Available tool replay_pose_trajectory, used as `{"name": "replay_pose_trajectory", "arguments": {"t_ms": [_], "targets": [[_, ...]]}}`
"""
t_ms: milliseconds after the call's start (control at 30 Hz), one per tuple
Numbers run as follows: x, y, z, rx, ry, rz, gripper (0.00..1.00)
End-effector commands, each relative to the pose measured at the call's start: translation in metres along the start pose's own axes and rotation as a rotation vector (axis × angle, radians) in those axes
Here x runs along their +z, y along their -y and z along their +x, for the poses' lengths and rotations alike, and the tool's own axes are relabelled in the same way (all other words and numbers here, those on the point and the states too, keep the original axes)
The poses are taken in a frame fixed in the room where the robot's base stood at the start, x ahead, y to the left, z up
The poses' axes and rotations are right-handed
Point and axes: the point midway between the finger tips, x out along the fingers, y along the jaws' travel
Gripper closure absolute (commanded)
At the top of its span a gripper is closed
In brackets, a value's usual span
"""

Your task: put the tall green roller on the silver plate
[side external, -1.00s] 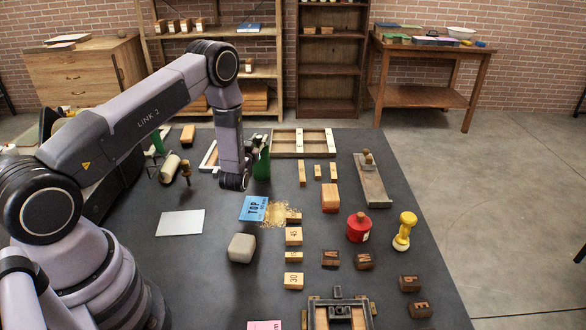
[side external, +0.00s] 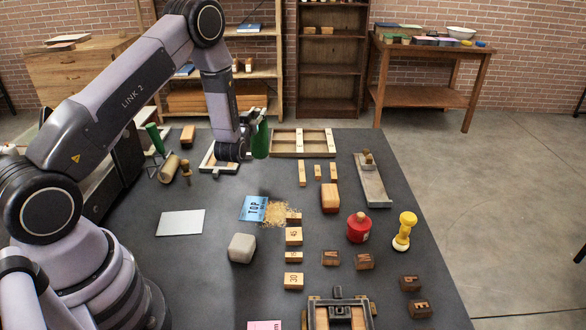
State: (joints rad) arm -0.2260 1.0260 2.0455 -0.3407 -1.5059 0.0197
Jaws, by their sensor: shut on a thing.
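The tall green roller (side external: 261,139) is upright in my gripper (side external: 254,118), which is shut on it. It is held up in the air near the far side of the table, in front of the wooden frame tray. My wrist partly hides the gripper's fingers. The silver plate (side external: 181,222) lies flat and bare on the dark table, to the left and nearer the camera than the roller.
Another green roller (side external: 155,139) and a tan roller (side external: 169,168) are at the far left. A blue card (side external: 254,208), a grey block (side external: 241,248) and wooden blocks lie right of the plate. A framed tray (side external: 301,142) lies behind.

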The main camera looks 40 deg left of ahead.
Motion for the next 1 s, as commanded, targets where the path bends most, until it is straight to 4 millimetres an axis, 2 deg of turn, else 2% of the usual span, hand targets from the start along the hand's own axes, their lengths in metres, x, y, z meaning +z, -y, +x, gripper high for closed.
{"name": "replay_pose_trajectory", "arguments": {"t_ms": [33,167,267,367,567,700,900,1000], "targets": [[-0.008,0.001,0.0,-0.005,-0.005,-0.001,1.0],[-0.011,0.009,-0.007,-0.066,-0.001,0.001,1.0],[-0.005,0.026,-0.019,-0.177,0.002,0.003,1.0],[0.004,0.049,-0.041,-0.333,0.001,0.005,1.0],[0.013,0.098,-0.104,-0.68,-0.002,0.006,1.0],[0.011,0.124,-0.155,-0.908,-0.004,0.005,1.0],[0.002,0.145,-0.213,-1.143,-0.005,0.003,1.0],[-0.002,0.149,-0.23,-1.207,-0.005,0.002,1.0]]}}
